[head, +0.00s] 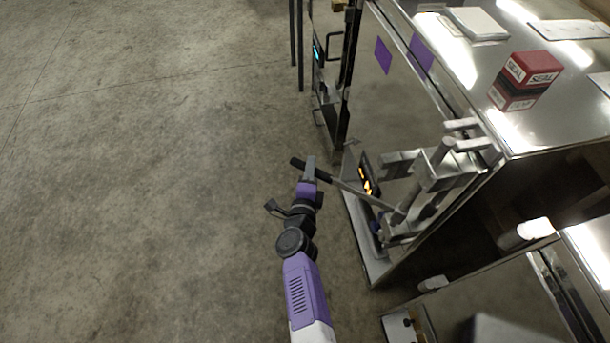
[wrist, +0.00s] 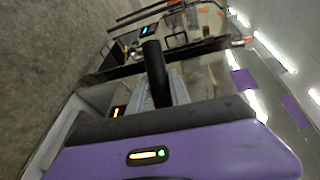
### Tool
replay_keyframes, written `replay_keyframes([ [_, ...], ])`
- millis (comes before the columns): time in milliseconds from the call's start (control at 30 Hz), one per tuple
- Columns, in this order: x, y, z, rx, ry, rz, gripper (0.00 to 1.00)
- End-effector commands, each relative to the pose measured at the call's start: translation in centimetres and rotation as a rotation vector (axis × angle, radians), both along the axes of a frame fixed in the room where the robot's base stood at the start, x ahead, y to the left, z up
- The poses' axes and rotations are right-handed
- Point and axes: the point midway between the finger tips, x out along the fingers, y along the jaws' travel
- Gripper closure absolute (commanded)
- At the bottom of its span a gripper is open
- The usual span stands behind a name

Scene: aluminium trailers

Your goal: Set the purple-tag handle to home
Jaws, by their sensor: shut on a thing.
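A lever handle with a black grip (head: 325,175) and a metal rod sticks out leftward from a latch mechanism (head: 435,185) on the near end of a metal trailer. A purple tag (head: 383,55) is on the trailer's shiny side; it also shows in the wrist view (wrist: 245,79). My gripper (head: 309,168) is at the black grip, shut on it near its outer end. A small display with orange marks (head: 366,182) sits beside the lever.
A red and black box marked SEAL (head: 527,78) and papers lie on the metal top (head: 500,120). Another unit with a blue-lit display (head: 317,50) stands behind. More trailer metalwork is at the lower right. The concrete floor (head: 130,150) to the left is clear.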

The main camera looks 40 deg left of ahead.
Motion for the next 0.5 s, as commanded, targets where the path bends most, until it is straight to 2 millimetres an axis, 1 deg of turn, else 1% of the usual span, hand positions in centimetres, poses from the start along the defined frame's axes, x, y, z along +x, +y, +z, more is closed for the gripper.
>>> replay_keyframes([
  [33,1.0,0.2,-0.3,0.002,0.001,-0.037,1.0],
  [200,3.8,0.4,-0.6,0.004,0.0,-0.151,1.0],
  [500,8.0,0.1,-0.9,0.004,0.002,-0.315,1.0],
])
